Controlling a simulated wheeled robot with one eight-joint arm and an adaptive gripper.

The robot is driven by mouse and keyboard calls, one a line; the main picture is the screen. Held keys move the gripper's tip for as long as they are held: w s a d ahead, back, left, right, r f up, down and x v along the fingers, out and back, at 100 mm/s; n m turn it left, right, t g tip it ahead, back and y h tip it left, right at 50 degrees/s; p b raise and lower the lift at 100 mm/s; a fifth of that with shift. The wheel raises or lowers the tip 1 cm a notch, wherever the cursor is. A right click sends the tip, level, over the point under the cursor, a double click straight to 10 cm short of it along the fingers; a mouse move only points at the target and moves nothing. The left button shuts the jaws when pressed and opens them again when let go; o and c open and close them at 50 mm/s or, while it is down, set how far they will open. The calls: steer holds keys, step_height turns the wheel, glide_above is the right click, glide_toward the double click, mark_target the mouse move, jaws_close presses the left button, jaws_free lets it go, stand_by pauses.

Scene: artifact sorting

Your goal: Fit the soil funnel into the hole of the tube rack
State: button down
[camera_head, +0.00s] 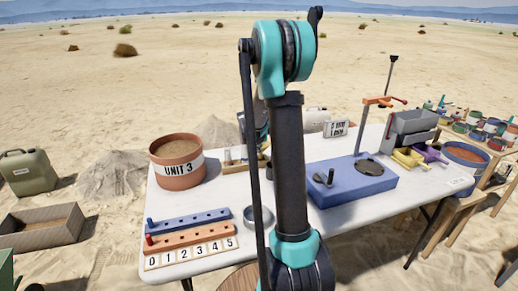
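A small tan rack-like holder (236,167) stands at the back of the white table, left of my arm, with small pale upright pieces on it; it may be the tube rack. Its right part is hidden behind my arm, and its holes are too small to make out. I cannot pick out the soil funnel for certain. A round grey metal piece (251,217) sits on the table just left of my arm and is partly covered by it. My arm rises through the middle of the view and reaches away behind itself. My gripper does not show; my arm hides that area.
A bucket of soil marked UNIT 3 (177,162) stands at the table's back left. Blue (188,222) and orange (189,237) peg bars lie at the front left, above a number strip (190,253). A blue block (352,184) and grey machine (411,127) stand right.

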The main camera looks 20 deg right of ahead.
steer(key=shift+f, duration=1.8)
steer(key=c, duration=1.6)
jaws_free()
steer(key=shift+c, duration=0.2)
steer(key=shift+s+r, duration=0.1)
steer(key=v, duration=1.1)
steer(key=shift+a+r, duration=0.2)
steer(key=shift+r, duration=0.1)
steer(key=shift+s+a, duration=0.1)
steer(key=shift+s, duration=0.15)
